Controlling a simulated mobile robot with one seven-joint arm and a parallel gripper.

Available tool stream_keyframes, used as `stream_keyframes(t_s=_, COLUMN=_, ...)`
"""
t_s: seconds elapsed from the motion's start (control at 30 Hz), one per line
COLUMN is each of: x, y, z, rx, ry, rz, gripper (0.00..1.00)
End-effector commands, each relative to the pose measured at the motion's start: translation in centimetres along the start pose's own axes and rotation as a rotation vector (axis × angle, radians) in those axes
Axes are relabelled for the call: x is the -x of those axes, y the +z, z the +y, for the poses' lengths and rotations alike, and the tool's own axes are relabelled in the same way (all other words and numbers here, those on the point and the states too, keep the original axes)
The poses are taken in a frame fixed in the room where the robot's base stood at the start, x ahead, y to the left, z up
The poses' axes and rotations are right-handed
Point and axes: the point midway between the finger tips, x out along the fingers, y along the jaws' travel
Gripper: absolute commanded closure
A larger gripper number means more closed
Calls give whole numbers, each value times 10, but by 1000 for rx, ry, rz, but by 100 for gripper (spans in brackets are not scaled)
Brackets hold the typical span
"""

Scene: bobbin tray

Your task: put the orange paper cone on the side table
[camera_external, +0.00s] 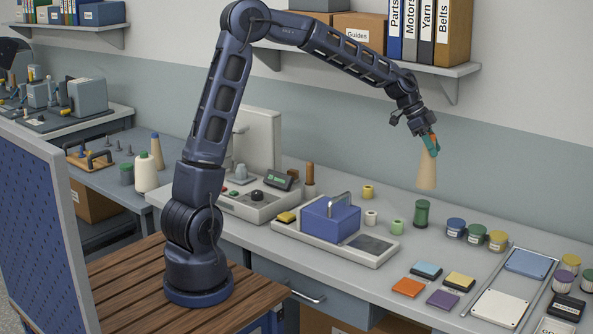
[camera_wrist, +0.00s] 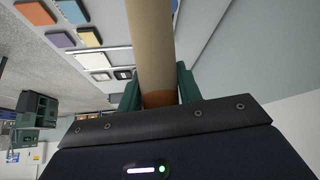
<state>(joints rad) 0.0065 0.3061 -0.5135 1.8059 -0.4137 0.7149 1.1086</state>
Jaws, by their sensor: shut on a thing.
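My gripper (camera_external: 431,139) is shut on the orange paper cone (camera_external: 427,171), a tan cone with an orange tip. The teal fingers grip the orange tip, and the wide end hangs down, in the air above the back of the long workbench. In the wrist view the cone (camera_wrist: 151,45) runs up from between the fingers (camera_wrist: 158,92); its far end is out of frame. The side table seems to be the grey table (camera_external: 100,186) at the left, behind my arm. It is far from the gripper.
The workbench (camera_external: 350,280) holds a scale with a blue box (camera_external: 330,222), spools and trays. A shelf (camera_external: 458,70) hangs above.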

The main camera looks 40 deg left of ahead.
Motion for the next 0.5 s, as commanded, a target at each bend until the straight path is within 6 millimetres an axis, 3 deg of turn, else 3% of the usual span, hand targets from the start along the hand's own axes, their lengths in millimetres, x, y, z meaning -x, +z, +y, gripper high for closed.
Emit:
stream_keyframes(t_s=0.1, x=15, y=42, z=-30, rx=77, ry=-50, rz=-2, gripper=98)
stream_keyframes(t_s=0.5, x=70, y=184, z=-112, rx=344, ry=-221, rz=-1, gripper=98)
